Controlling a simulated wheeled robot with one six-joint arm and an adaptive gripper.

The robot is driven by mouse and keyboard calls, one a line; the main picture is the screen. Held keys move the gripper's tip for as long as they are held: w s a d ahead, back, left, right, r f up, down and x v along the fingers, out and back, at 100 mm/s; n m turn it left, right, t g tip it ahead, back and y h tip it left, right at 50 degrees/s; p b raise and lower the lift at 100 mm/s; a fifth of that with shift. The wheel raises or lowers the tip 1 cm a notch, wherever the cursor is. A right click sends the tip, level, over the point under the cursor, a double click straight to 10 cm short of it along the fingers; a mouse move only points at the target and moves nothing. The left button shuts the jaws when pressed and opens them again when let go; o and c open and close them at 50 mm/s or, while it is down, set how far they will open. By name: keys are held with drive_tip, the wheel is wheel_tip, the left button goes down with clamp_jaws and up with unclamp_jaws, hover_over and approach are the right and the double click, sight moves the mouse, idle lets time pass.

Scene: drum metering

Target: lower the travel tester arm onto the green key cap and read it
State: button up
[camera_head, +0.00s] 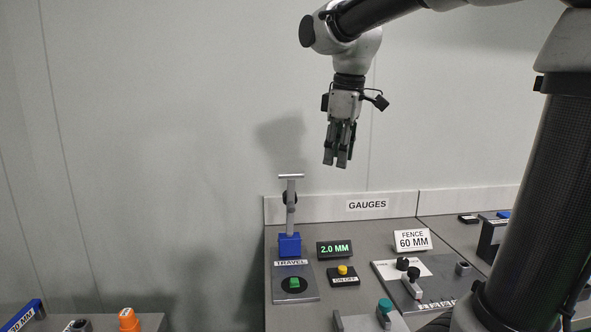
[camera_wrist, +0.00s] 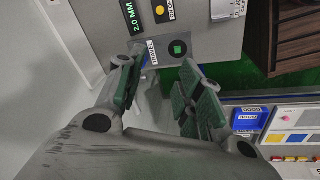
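The travel tester has a blue base (camera_head: 289,245) with its grey arm (camera_head: 290,208) standing upright, a T-bar on top. The green key cap (camera_head: 294,283) sits on a black disc on the grey plate marked TRAVEL, clear of the raised arm. The key cap also shows in the wrist view (camera_wrist: 177,49), beyond my fingertips. The display (camera_head: 334,249) reads 2.0 MM. My gripper (camera_head: 337,163) hangs above the bench, higher than the tester and to its right, touching nothing. In the wrist view its fingers (camera_wrist: 163,66) are apart and empty.
A yellow ON/OFF button (camera_head: 342,269) is right of the tester. A FENCE 60 MM sign (camera_head: 412,240) and a fixture with black knobs (camera_head: 414,283) stand farther right. A GAUGES board (camera_head: 367,205) runs along the back. The air between gripper and tester looks clear.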

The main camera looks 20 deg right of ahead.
drive_tip(key=w+a+r+n+g, duration=0.1)
drive_tip(key=w+a+n, duration=0.55)
drive_tip(key=w, duration=0.45)
drive_tip(key=shift+m, duration=0.25)
drive_tip(key=f, duration=0.7)
drive_tip(key=shift+w+a, duration=0.2)
clamp_jaws()
